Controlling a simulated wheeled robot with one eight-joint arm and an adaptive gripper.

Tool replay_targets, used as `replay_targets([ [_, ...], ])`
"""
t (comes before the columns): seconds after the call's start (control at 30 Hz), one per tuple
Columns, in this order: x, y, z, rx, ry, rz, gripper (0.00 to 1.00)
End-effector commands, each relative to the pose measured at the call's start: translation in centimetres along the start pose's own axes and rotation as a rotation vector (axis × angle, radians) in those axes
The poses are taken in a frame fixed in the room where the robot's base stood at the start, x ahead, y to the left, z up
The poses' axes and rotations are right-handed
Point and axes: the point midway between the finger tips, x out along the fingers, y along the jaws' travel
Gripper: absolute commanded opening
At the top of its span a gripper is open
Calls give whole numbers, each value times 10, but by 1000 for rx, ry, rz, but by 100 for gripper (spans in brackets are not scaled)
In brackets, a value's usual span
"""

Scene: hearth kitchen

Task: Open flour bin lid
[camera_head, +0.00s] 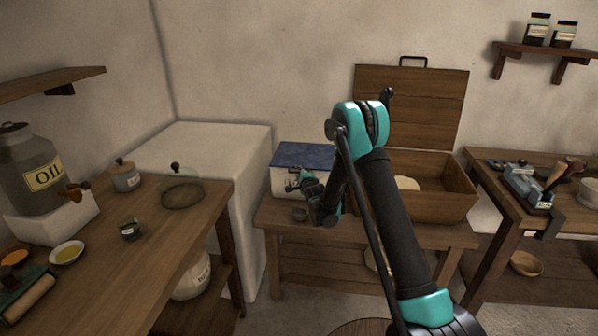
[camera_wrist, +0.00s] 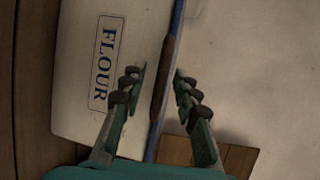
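The flour bin (camera_head: 284,183) is a white box with a blue lid (camera_head: 300,154), standing on the low wooden table in the middle. The lid looks closed. In the wrist view the bin's white front (camera_wrist: 77,60) carries the FLOUR label, and the blue lid edge (camera_wrist: 177,22) shows edge-on with a brown handle strip (camera_wrist: 163,80) on it. My gripper (camera_head: 297,181) is at the front of the bin. In the wrist view its fingers (camera_wrist: 160,73) are open, one on each side of the handle, with gaps visible. The arm hides part of the bin's right side in the head view.
A wooden chest (camera_head: 430,203) with its lid raised stands to the right on the same table (camera_head: 270,217). A white block (camera_head: 215,150) stands to the left, and a side table (camera_head: 190,220) holds jars and dishes.

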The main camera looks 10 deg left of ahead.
Motion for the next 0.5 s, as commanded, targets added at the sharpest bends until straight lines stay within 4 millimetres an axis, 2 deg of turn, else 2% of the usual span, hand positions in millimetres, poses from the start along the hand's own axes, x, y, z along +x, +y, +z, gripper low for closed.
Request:
replay_targets([
  [0.3,0,1,0,-1,0,0,31],
  [0.5,0,0,0,-1,0,0,7],
])
